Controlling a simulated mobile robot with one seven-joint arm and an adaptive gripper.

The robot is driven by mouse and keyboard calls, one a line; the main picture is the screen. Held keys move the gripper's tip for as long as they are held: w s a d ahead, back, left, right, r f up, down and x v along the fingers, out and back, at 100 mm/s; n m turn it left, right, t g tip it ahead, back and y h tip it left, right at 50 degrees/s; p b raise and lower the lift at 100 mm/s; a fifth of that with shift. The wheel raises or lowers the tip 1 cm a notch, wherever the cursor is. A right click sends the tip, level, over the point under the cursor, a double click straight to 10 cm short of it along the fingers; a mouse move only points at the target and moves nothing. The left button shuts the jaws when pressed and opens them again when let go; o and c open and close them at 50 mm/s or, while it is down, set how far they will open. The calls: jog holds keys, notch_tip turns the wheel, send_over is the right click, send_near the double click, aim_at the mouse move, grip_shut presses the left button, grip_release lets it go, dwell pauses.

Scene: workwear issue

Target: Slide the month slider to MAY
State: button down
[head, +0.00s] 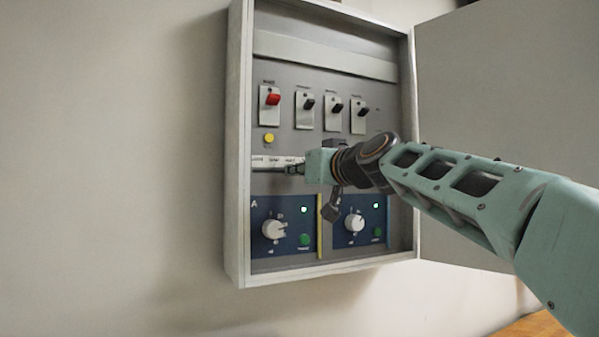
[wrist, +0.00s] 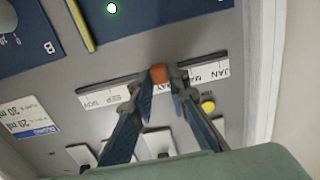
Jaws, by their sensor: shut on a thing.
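The month slider's orange-red knob (wrist: 160,70) sits in a dark slot above a white month strip (wrist: 108,98) in the wrist view, where the lettering appears upside down. JAN and MAR read to the right of the knob, SEP and NOV to the left. A label ending in AY lies beside the knob, partly covered by my fingers. I cannot tell whether the knob is exactly centred on it. My gripper (wrist: 161,78) is shut on the knob. In the head view my gripper (head: 292,170) reaches the strip (head: 264,160) and hides the knob.
The open cabinet (head: 239,200) holds a red-handled switch (head: 272,99) and several dark-handled switches above the strip. A yellow button (head: 268,138) is close above it. Two blue dial panels (head: 264,245) are below, with a yellow divider (head: 320,238). The open door (head: 500,80) is at right.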

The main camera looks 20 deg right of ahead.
jog(key=c, duration=1.8)
grip_release()
jog(key=shift+c, duration=0.2)
jog(key=shift+s, duration=0.1)
jog(key=s, duration=1.1)
jog(key=shift+s+d, duration=0.2)
jog(key=shift+s, duration=0.2)
